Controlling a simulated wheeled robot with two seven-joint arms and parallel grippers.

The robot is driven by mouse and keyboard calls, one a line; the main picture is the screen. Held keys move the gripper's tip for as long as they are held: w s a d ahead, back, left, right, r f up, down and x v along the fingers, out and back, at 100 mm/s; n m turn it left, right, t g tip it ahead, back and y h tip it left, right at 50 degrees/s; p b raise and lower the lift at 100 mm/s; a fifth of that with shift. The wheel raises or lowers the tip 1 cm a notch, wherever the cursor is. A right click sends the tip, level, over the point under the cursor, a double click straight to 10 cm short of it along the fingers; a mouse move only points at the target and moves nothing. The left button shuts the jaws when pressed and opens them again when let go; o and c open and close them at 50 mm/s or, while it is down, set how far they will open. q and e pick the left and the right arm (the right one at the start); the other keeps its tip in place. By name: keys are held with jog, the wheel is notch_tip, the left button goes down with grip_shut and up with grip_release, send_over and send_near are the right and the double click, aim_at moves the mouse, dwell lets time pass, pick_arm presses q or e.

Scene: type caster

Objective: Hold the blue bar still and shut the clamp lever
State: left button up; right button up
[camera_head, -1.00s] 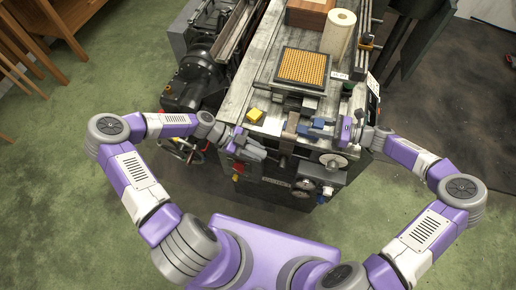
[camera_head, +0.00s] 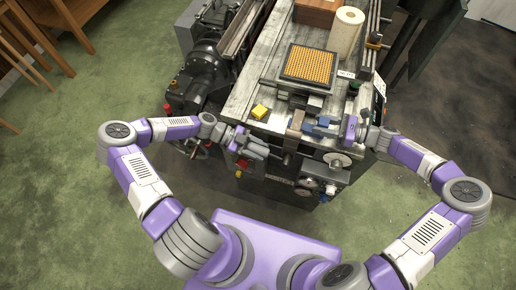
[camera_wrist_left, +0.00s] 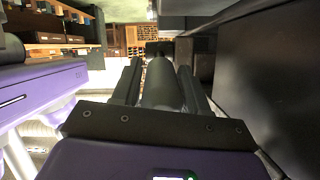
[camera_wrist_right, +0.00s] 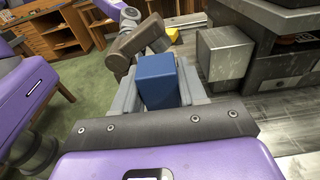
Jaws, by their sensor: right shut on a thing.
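The blue bar (camera_wrist_right: 157,80) stands between the fingers of my right gripper (camera_wrist_right: 160,92) in the right wrist view, and the gripper is shut on it. In the head view the bar (camera_head: 318,126) lies at the front of the machine bench, beside a brownish clamp piece (camera_head: 296,122), which also shows in the right wrist view (camera_wrist_right: 138,38). My left gripper (camera_head: 265,148) is at the bench's front edge. In the left wrist view a dark grey cylinder, seemingly the lever's handle (camera_wrist_left: 161,84), lies between its fingers (camera_wrist_left: 160,80), with narrow gaps showing. The lever's pivot is not clear.
A yellow block (camera_head: 260,111) lies left of the clamp. A tray of orange pieces (camera_head: 309,66), a paper roll (camera_head: 344,32) and a wooden box (camera_head: 316,12) are farther back. Handwheels (camera_head: 338,160) stick out at the front. Green floor (camera_head: 60,210) is clear on the left.

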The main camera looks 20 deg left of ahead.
pick_arm(q)
jog(key=v, duration=1.2)
